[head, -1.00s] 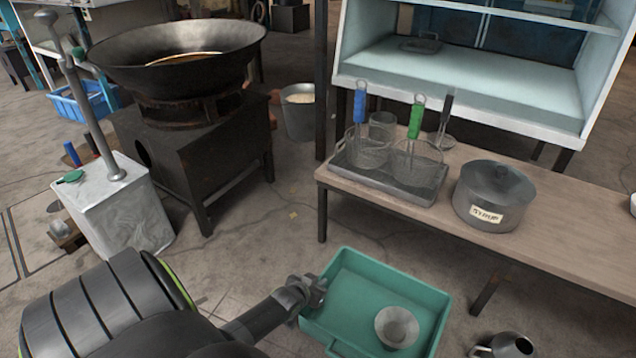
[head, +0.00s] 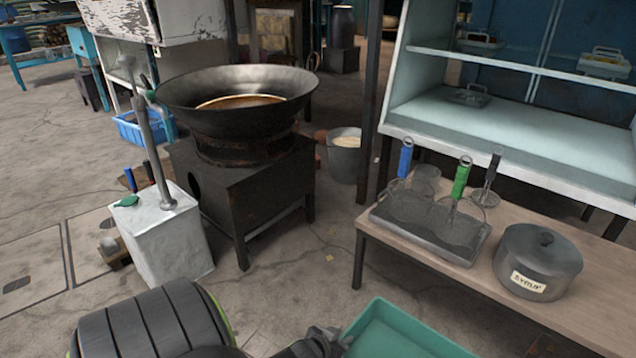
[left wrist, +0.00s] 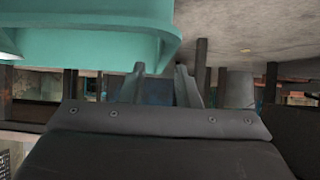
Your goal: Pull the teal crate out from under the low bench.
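The teal crate (head: 398,335) is on the floor at the bottom of the head view, cut off by the picture edge. Its visible part lies in front of the low wooden bench (head: 590,290), not beneath its top. My left gripper (head: 328,341) is at the crate's left rim, low in the head view. In the left wrist view its two fingers (left wrist: 160,75) stand apart, just by the edge of the crate (left wrist: 80,38), which fills the upper left. I cannot tell whether they touch it. My right gripper is in neither view.
The bench holds a tray (head: 425,228) of strainers and a lidded grey pot (head: 538,262). A wok (head: 238,100) on a dark stand (head: 245,180), a white canister (head: 165,245) and a grey bucket (head: 344,158) stand left. Floor between stand and bench is clear.

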